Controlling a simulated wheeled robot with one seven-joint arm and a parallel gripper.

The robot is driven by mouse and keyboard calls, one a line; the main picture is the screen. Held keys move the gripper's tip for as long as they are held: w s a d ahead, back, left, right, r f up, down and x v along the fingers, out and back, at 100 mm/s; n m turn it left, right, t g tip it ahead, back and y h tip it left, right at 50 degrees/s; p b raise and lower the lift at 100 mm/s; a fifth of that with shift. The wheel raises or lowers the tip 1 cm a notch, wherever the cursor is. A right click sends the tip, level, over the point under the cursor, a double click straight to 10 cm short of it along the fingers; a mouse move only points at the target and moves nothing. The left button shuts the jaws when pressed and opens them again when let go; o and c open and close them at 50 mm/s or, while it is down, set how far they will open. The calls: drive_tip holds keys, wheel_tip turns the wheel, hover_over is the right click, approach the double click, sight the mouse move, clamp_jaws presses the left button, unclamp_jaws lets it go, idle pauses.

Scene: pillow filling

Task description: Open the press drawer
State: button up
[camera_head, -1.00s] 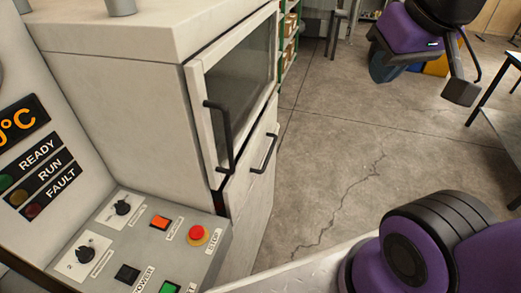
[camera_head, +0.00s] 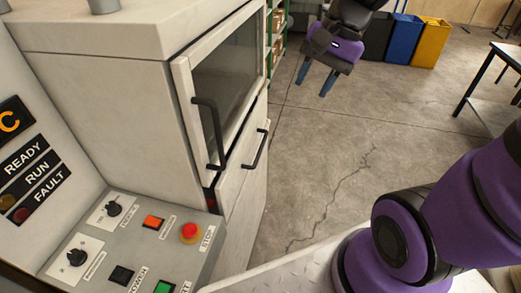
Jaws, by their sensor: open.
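The press (camera_head: 110,110) is a pale grey cabinet at the left. Its upper front is a framed glass door (camera_head: 228,75) with a long black upright handle (camera_head: 212,135). Below it is a lower front panel, the drawer (camera_head: 240,187), with a shorter black handle (camera_head: 256,149). Both fronts look closed. My gripper (camera_head: 328,84) is at the top middle, purple and black with two blue-grey fingers pointing down. Its fingers are open and empty, right of the press and apart from both handles.
A control panel (camera_head: 135,250) with knobs, an orange button and a red stop button (camera_head: 190,231) stands at the front left. Blue (camera_head: 403,38) and yellow (camera_head: 430,42) bins stand at the back. A dark-legged table (camera_head: 500,100) is at the right. The cracked concrete floor between is clear.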

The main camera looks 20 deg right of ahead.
drive_tip(key=w+d+f+m+y, duration=0.1)
drive_tip(key=w+f+m+y, duration=0.7)
drive_tip(key=w+f+m, duration=0.7)
drive_tip(key=m+t, duration=0.9)
drive_tip(key=m, duration=1.1)
approach(261, 148)
drive_tip(key=shift+y, duration=0.3)
drive_tip(key=x, duration=0.7)
drive_tip(key=f+x, duration=0.1)
drive_tip(key=x, duration=0.2)
drive_tip(key=shift+w+f, duration=0.1)
drive_tip(key=shift+c, duration=0.5)
clamp_jaws()
